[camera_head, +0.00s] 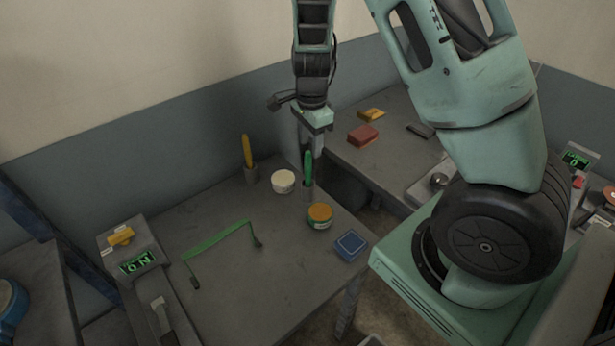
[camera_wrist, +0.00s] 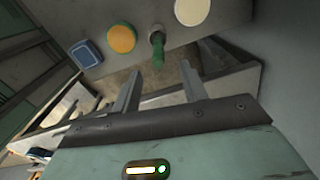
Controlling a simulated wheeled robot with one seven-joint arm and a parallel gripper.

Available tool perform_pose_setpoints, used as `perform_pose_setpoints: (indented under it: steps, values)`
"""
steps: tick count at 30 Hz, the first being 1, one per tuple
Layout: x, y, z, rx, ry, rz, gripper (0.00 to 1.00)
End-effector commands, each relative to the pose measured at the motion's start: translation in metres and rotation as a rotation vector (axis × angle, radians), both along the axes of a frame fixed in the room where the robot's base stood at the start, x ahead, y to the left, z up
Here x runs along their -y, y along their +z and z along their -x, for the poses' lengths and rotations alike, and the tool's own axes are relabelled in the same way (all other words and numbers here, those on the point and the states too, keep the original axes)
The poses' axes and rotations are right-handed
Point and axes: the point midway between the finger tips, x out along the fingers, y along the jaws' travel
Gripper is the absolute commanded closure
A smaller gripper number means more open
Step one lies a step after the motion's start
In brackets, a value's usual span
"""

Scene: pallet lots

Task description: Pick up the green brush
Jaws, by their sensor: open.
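The green brush (camera_head: 308,166) stands upright in a small grey holder (camera_head: 307,191) near the back right edge of the grey table (camera_head: 200,215). In the wrist view the green brush (camera_wrist: 158,50) shows end-on, just beyond the gap between my fingertips. My gripper (camera_head: 312,150) points down above and close to the brush, with its fingers apart and nothing between them. It also shows in the wrist view (camera_wrist: 160,78). Whether a finger touches the brush I cannot tell.
A white-lidded tub (camera_head: 283,181), an orange-lidded jar (camera_head: 320,215) and a blue box (camera_head: 350,245) stand near the brush. A yellow-handled tool (camera_head: 247,152) stands in another holder. A green strap-like handle (camera_head: 218,240) lies further left. A second table (camera_head: 385,155) holds a red block (camera_head: 363,134).

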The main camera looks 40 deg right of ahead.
Motion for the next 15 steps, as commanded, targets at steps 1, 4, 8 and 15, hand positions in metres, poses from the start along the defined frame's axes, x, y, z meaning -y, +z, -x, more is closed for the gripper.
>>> perform_pose_setpoints:
  steps: [1, 4, 8, 15]
  values:
    - [0.000, -0.007, 0.000, -0.003, -0.001, 0.000, 0.57]
    - [0.000, -0.016, 0.000, -0.001, -0.001, 0.000, 0.57]
    - [-0.001, -0.022, 0.000, -0.002, 0.001, -0.001, 0.57]
    - [-0.007, -0.056, 0.001, -0.004, -0.001, -0.002, 0.57]
